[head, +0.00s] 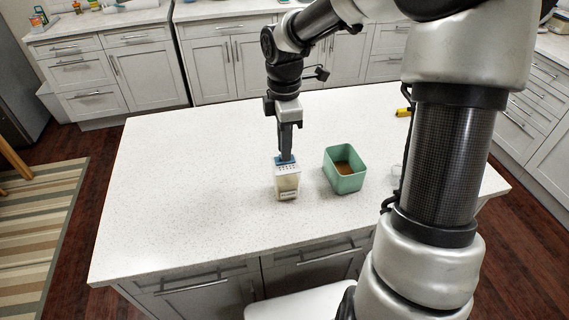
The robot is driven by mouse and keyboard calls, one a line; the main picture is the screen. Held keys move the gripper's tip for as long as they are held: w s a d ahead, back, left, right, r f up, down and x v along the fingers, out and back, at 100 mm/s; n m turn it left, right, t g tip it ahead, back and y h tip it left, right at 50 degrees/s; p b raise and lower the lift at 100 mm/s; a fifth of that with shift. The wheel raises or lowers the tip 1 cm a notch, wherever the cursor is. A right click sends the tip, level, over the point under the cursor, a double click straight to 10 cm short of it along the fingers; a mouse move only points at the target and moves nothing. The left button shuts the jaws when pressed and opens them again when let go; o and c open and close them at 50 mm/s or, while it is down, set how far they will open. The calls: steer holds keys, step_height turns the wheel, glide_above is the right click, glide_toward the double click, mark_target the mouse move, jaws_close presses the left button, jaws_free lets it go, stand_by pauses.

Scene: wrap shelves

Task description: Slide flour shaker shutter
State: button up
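The flour shaker (287,185) stands upright on the white island top. It is a small clear container with pale contents, a dark label low on its front, and a light perforated top with a blue part at the back. My gripper (286,155) points straight down at the shaker's top, at the blue part. The fingertips appear to touch or nearly touch it. The fingers look close together from this side, and I cannot tell whether they are shut on the blue part. The shutter's exact position is too small to make out.
A green open box (345,170) with brown contents stands just right of the shaker. A yellow object (403,112) lies farther back, partly behind my arm. A small white item (397,171) is near my arm. The island top (180,190) is clear on the left.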

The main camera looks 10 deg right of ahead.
steer(key=shift+f, duration=0.45)
steer(key=shift+f, duration=0.2)
steer(key=shift+r+p, duration=0.3)
steer(key=shift+p, duration=0.05)
steer(key=shift+c, duration=0.2)
stand_by(0.3)
steer(key=c, duration=0.3)
steer(key=shift+w, duration=0.2)
steer(key=o, duration=0.5)
steer(key=shift+c, duration=0.2)
